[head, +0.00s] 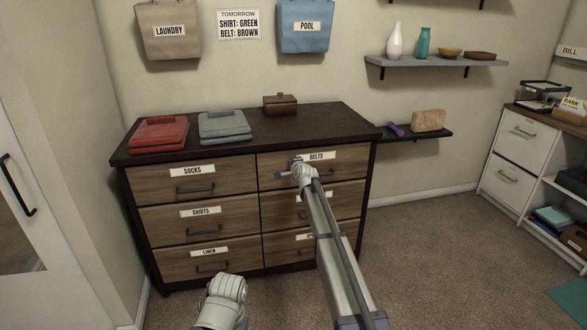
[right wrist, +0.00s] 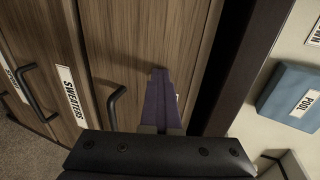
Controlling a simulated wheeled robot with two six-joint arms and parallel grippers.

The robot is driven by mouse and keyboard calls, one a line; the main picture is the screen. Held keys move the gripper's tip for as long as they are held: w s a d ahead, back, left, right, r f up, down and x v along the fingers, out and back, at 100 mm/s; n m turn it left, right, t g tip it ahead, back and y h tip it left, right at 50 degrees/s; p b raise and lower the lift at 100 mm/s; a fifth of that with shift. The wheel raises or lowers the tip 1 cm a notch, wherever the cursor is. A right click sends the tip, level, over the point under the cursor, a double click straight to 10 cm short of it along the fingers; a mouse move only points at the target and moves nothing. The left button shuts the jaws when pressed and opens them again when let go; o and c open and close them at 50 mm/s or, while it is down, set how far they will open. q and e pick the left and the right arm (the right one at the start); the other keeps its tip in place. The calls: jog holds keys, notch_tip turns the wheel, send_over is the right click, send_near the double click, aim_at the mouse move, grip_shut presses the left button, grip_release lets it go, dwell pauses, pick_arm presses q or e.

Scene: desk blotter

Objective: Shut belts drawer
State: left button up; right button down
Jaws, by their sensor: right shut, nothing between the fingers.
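The belts drawer (head: 345,160) is the top right drawer of a wooden dresser. Its front looks flush, or nearly so, with the drawers around it. Its label reads BELTS, and its dark handle is partly hidden by my right arm. My right gripper (head: 284,170) is at the left part of this drawer's front, shut and empty. In the right wrist view the purple fingers (right wrist: 160,90) point at the wood of the drawer front (right wrist: 140,45), beside a dark handle (right wrist: 112,105). I cannot tell whether the fingertips touch the wood. My left gripper's fingers do not show.
The dark dresser top (head: 335,117) holds red folded clothes (head: 158,134), grey folded clothes (head: 224,126) and a small wooden box (head: 280,104). The other drawers look shut. A low dark shelf (head: 437,136) is right of the dresser. The carpet (head: 440,240) is clear in front.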

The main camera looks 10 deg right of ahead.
jog(key=shift+w+r, duration=0.15)
jog(key=shift+w, duration=0.3)
jog(key=s+a+f+p+v, duration=0.1)
jog(key=f+p+v, duration=0.15)
jog(key=v, duration=1.25)
jog(key=s+a+f+n+g+y, duration=0.1)
jog(key=s+a+f+n+g, duration=0.3)
jog(key=s, duration=0.3)
jog(key=s+a+f+n+g, duration=0.1)
jog(key=s+a+f+n, duration=0.25)
jog(key=s+a, duration=0.35)
jog(key=s+a+f+n+g+y, duration=0.1)
jog(key=s+a+f+n+g, duration=0.3)
jog(key=s, duration=0.4)
jog(key=s+f+n+g+h, duration=0.25)
jog(key=s+n, duration=0.25)
jog(key=s, duration=0.7)
jog(key=s+f+n+g+h, duration=0.1)
jog(key=s+n+g, duration=0.3)
jog(key=s, duration=0.9)
notch_tip(320, 180, up, 30)
jog(key=p, duration=3)
jog(key=shift+n+t, duration=0.45)
